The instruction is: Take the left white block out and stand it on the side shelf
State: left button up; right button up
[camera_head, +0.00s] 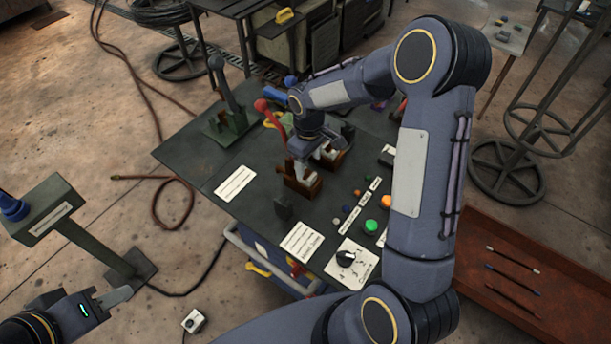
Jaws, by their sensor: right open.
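The left white block (299,171) sits in a brown holder (303,187) on the dark table. A second white block (328,152) sits in a similar brown holder behind and to its right. My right gripper (316,150) points down just above and behind the left block, open. Its fingers partly overlap the blocks, and I cannot tell whether they touch either one. My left gripper (118,295) is low at the left, away from the table, seen edge-on. No surface can be clearly identified as the side shelf.
Levers with red, blue and dark handles stand behind the holders. Buttons (371,227) and a dial (347,258) are at the table's front right. A green pedestal (45,208) stands left. A rust-red surface (545,268) with thin rods lies right. My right arm hides part of the table.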

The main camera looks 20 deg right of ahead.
aim_at(309, 175)
jog(key=shift+f, duration=0.55)
notch_tip(309, 175, down, 4)
jog(key=b, duration=0.3)
jog(key=shift+s+f, duration=0.1)
jog(key=shift+s, duration=0.05)
jog(key=c, duration=1.1)
jog(key=shift+c, duration=0.8)
jog(key=shift+r, duration=0.2)
